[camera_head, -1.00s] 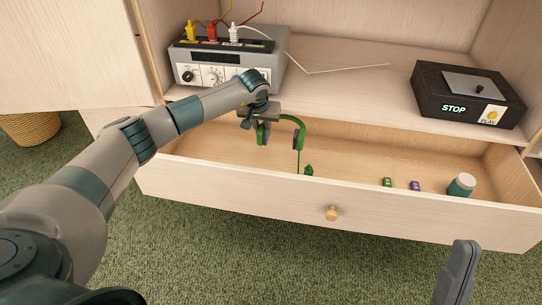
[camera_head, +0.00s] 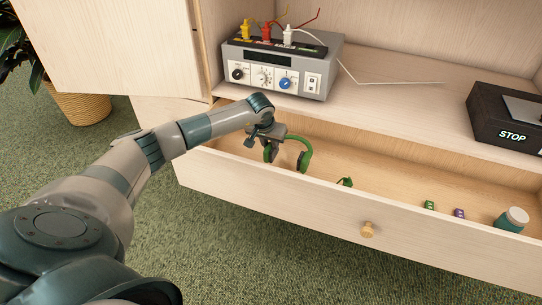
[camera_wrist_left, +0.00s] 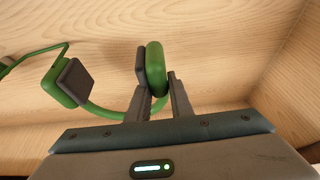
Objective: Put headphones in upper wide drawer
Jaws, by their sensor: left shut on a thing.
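The green headphones (camera_head: 304,154) with dark ear pads hang from my left gripper (camera_head: 262,140) at the left end of the open wide drawer (camera_head: 420,190). In the left wrist view, my left gripper (camera_wrist_left: 160,98) is shut on one ear cup of the headphones (camera_wrist_left: 155,68). The other cup and the green cable show to the left, over the wooden drawer floor (camera_wrist_left: 220,60). In the head view the headphones overlap the drawer's inside; whether they touch its floor I cannot tell. My right gripper is not in view.
The drawer holds a small green item (camera_head: 345,182), a green block (camera_head: 429,205), a purple block (camera_head: 459,213) and a white-lidded jar (camera_head: 512,219). Above stand a grey power supply (camera_head: 280,65) and a black box (camera_head: 510,120). A cabinet door (camera_head: 120,45) stands open at left.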

